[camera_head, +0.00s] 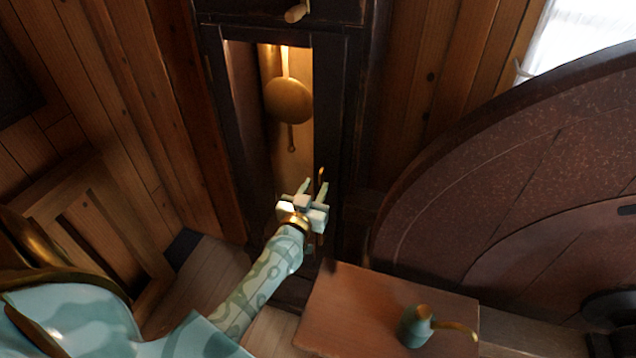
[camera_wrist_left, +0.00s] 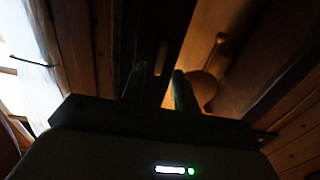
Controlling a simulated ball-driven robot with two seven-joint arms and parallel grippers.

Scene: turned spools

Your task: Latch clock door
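The tall dark clock (camera_head: 362,60) stands at the middle back. Its door (camera_head: 328,110) has a dark frame around a long opening, and a brass pendulum (camera_head: 289,100) shows inside. The door looks in line with the case, but I cannot tell whether it is fully closed. A small brass latch piece (camera_head: 322,174) is at the frame's right side. My left gripper (camera_head: 314,187) is open in front of it, fingers pointing at the door. In the left wrist view the latch (camera_wrist_left: 160,58) shows beyond and between the parted fingertips (camera_wrist_left: 158,78). Contact cannot be told. My right gripper is out of view.
A wooden knob (camera_head: 297,12) is on the clock above the door. A low wooden surface (camera_head: 350,305) with a green oil can (camera_head: 416,325) is at front right. A large round dark wheel-like disc (camera_head: 530,170) fills the right side. Plank walls stand on both sides.

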